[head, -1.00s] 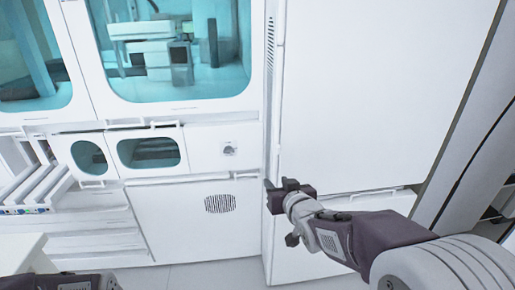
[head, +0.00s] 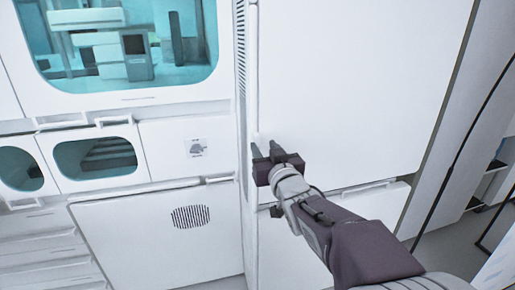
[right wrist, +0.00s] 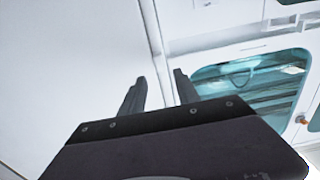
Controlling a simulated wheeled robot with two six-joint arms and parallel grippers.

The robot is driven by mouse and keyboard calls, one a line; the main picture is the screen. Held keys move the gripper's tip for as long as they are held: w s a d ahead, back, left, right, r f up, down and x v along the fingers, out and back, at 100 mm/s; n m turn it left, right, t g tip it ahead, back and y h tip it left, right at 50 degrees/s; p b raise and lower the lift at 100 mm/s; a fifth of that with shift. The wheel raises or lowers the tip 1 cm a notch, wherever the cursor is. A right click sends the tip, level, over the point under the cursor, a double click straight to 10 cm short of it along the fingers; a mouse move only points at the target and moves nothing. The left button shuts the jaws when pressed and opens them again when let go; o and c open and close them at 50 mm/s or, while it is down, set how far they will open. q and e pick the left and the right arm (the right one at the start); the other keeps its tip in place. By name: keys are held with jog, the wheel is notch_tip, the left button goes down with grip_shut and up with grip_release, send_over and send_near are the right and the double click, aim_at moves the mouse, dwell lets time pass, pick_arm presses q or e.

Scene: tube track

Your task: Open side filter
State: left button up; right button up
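A tall white side panel (head: 350,80) fills the right half of the head view. A thin vertical strip (head: 251,70) runs along its left edge. I cannot tell for sure whether this panel is the side filter; it looks shut. My right gripper (head: 270,150) is in front of the panel's lower left edge, fingers pointing up and away from me. Its two dark fingers are apart with nothing between them. The right wrist view (right wrist: 160,77) also shows them apart, by a panel edge. I cannot tell whether they touch the panel. My left gripper is out of view.
A lower white panel (head: 375,215) sits under the tall one. Shelving (head: 487,190) stands at the far right.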

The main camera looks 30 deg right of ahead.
aim_at(258, 138)
jog(key=x, duration=0.6)
jog(key=shift+w+p, duration=0.35)
jog(key=shift+w, duration=0.05)
grip_shut()
dwell(0.9)
